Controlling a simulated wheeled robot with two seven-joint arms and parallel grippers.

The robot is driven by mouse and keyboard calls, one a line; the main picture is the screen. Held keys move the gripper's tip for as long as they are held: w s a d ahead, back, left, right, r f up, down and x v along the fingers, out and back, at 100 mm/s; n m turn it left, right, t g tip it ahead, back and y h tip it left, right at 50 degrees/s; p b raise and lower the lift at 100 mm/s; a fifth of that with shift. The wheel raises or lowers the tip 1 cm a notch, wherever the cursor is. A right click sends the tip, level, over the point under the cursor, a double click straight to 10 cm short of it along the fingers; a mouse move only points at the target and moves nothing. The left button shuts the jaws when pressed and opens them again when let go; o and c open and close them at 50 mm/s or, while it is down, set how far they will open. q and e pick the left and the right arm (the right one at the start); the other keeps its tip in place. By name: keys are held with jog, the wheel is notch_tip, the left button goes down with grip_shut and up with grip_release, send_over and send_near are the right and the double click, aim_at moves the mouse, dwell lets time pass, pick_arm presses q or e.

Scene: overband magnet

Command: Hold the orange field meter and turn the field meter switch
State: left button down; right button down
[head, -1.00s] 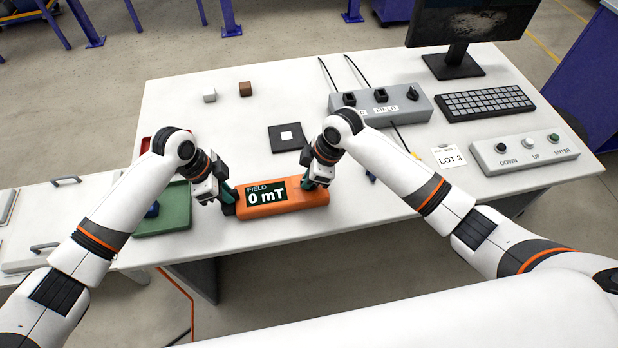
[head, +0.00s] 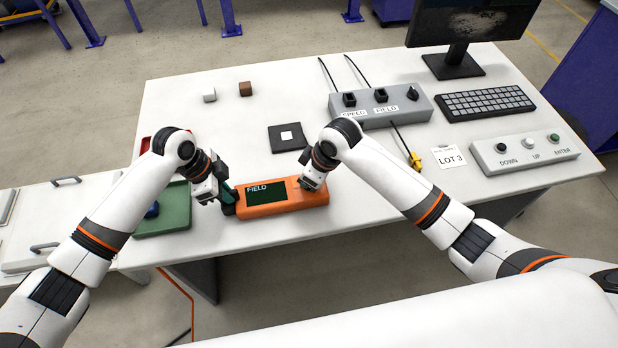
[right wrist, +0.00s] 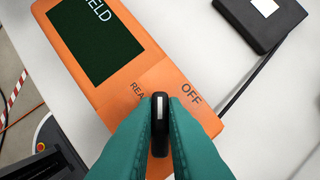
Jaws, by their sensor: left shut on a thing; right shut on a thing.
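The orange field meter (head: 282,208) lies near the table's front edge. Its dark screen (head: 265,193) reads FIELD with no number below. My left gripper (head: 229,200) is shut on the meter's left end. My right gripper (head: 306,184) is at its right end, shut on the black switch (right wrist: 160,125), which has a white mark. In the right wrist view the green fingers are on both sides of the switch, between the labels READ, partly hidden, and OFF. The orange meter (right wrist: 150,80) also shows there.
A green tray (head: 165,222) stands left of the meter. A black square pad (head: 277,144) lies behind it. A grey box with knobs (head: 390,115), a keyboard (head: 487,102), a LOT 3 card (head: 448,157) and a button panel (head: 515,160) are to the right.

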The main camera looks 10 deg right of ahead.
jog(key=shift+m, duration=0.5)
jog(key=shift+m+t+h, duration=0.4)
jog(key=shift+m+h, duration=0.1)
jog(key=shift+m, duration=0.9)
jog(key=shift+m+h, duration=0.3)
jog(key=shift+m, duration=1.1)
jog(key=shift+m+t+h, duration=0.3)
jog(key=shift+m+h, duration=0.3)
jog(key=shift+m, duration=0.8)
